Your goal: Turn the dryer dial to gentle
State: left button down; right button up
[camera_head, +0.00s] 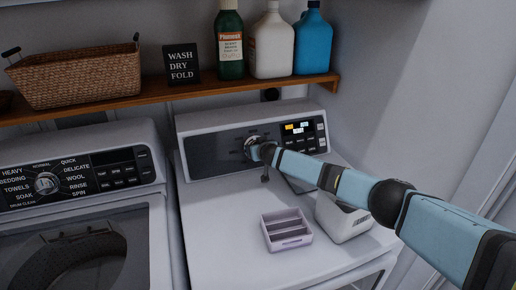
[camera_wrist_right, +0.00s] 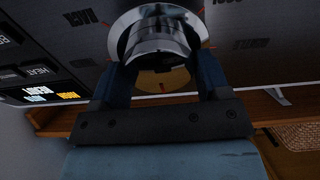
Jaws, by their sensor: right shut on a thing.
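The dryer (camera_head: 215,205) is the white machine on the right, with a dark control panel (camera_head: 210,153). Its round silver dial (camera_head: 248,143) is mostly hidden behind my right gripper (camera_head: 258,150) in the head view. In the right wrist view the shiny dial (camera_wrist_right: 157,38) sits between the two dark fingers of my right gripper (camera_wrist_right: 158,78), which is shut on it. Labels around the dial are upside down and too dark to read surely. I cannot tell which setting the dial points to. My left gripper is not in view.
A washer (camera_head: 75,215) with its own dial (camera_head: 46,184) stands at left. A lilac divided tray (camera_head: 286,243) and a white box (camera_head: 342,218) are on the dryer top, below my right arm. A wooden shelf (camera_head: 190,86) with bottles and a basket (camera_head: 80,76) runs above.

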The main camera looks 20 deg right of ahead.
jog(key=n+p, duration=0.2)
jog(key=n, duration=0.3)
jog(key=shift+r+n+y, duration=0.1)
jog(key=shift+n+y, duration=0.2)
jog(key=shift+y, duration=0.1)
jog(key=n+p, duration=0.1)
jog(key=n, duration=0.1)
jog(key=shift+n, duration=0.4)
jog(key=shift+a+n+p, duration=0.1)
jog(key=shift+n+p, duration=0.4)
jog(key=shift+n, duration=1.4)
jog(key=n, duration=0.2)
jog(key=shift+f+n+g+y, duration=0.2)
jog(key=shift+n+g+y, duration=0.1)
jog(key=shift+g, duration=0.1)
jog(key=shift+s+n, duration=0.1)
jog(key=shift+n, duration=1.4)
